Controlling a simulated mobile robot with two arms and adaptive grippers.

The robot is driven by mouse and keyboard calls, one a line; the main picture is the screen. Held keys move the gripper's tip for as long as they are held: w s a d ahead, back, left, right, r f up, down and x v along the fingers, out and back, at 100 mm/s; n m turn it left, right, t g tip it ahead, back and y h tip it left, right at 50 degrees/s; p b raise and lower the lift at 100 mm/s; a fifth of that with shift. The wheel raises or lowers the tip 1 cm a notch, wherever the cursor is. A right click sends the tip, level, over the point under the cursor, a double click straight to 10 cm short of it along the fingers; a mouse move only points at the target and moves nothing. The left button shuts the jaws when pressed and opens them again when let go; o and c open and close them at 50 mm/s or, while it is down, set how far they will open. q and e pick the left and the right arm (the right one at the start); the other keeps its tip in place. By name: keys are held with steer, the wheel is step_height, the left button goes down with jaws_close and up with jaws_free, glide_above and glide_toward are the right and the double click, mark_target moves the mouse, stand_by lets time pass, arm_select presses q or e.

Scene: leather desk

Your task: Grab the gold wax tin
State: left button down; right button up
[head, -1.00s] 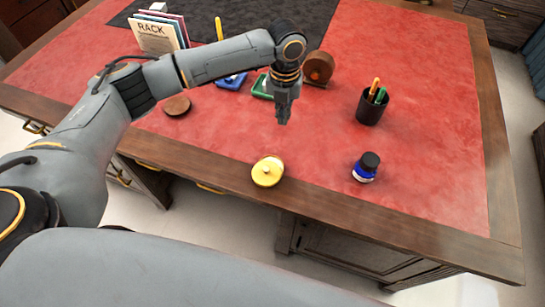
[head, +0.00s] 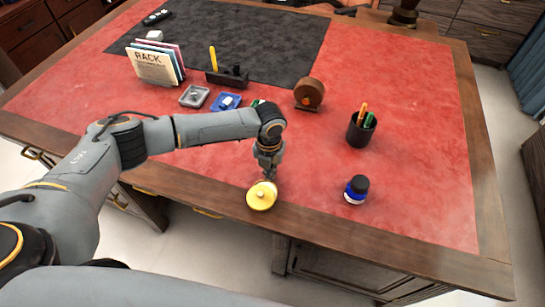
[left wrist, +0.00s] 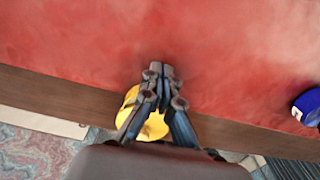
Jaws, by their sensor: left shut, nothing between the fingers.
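The gold wax tin (head: 261,197) is a round yellow-gold tin with a small knob on its lid. It sits at the front edge of the desk, by the wooden border. In the left wrist view the tin (left wrist: 154,127) is partly hidden behind my fingers. My left gripper (head: 269,177) points down just behind the tin, at its far side. In the left wrist view the left gripper (left wrist: 161,72) has its fingers together with nothing between them. I cannot tell whether the fingers touch the tin. My right gripper is not in view.
A blue ink bottle (head: 356,189) with a black cap stands right of the tin. A black pen cup (head: 360,131) and a brown round holder (head: 309,94) stand farther back. Small trays (head: 194,96) and a rack of booklets (head: 157,63) are at the back left.

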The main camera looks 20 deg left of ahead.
mark_target(260, 194)
arm_select(q)
steer(key=shift+s, duration=0.45)
steer(key=shift+w, duration=0.1)
steer(key=s+p, duration=0.1)
steer(key=s, duration=0.1)
steer(key=s+p, duration=0.2)
steer(key=s, duration=0.1)
steer(key=s+p, duration=0.2)
steer(key=shift+s+r, duration=0.15)
steer(key=shift+r, duration=0.1)
steer(key=shift+s+f, duration=0.2)
steer(key=shift+s, duration=0.15)
steer(key=shift+w, duration=0.1)
